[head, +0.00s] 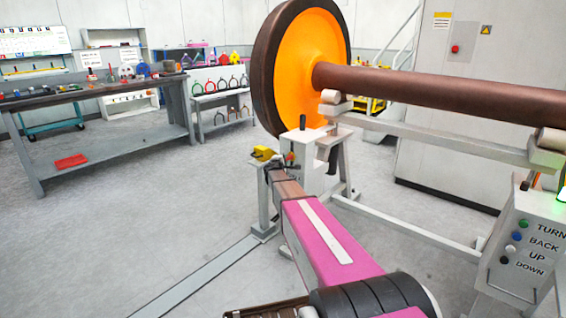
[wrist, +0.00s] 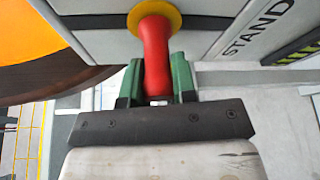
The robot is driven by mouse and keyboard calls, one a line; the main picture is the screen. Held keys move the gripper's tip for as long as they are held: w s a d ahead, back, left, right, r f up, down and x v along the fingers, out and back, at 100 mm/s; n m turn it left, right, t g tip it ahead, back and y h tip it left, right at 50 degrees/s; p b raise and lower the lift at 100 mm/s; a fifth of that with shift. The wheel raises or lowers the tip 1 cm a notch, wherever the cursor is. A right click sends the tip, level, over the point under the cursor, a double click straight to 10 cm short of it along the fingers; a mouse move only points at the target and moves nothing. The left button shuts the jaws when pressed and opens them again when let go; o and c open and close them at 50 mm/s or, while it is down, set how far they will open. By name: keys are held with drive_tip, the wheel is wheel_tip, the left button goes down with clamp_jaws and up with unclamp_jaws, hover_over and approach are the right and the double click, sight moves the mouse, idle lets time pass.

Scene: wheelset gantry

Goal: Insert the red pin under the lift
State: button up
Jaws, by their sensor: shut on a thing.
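The red pin (wrist: 155,55) has a round yellow collar (wrist: 174,15) at its far end. My gripper (wrist: 157,85) is shut on the red pin between its green fingers in the wrist view. In the head view my arm reaches to the white lift stand (head: 307,142) beneath the wheelset axle (head: 430,92), beside the orange wheel (head: 300,52). My gripper is small and partly hidden there.
A control box (head: 522,245) with TURN, BACK, UP and DOWN buttons stands at the right. White gantry rails (head: 410,235) run between it and the lift stand. A workbench (head: 110,92) with tools is at the back left. The floor (head: 130,220) at left is mostly clear.

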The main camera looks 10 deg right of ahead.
drive_tip(key=shift+w+d, duration=0.15)
drive_tip(key=o, duration=0.9)
drive_tip(key=shift+o, duration=0.2)
drive_tip(key=v, duration=1.1)
drive_tip(key=shift+d, duration=0.1)
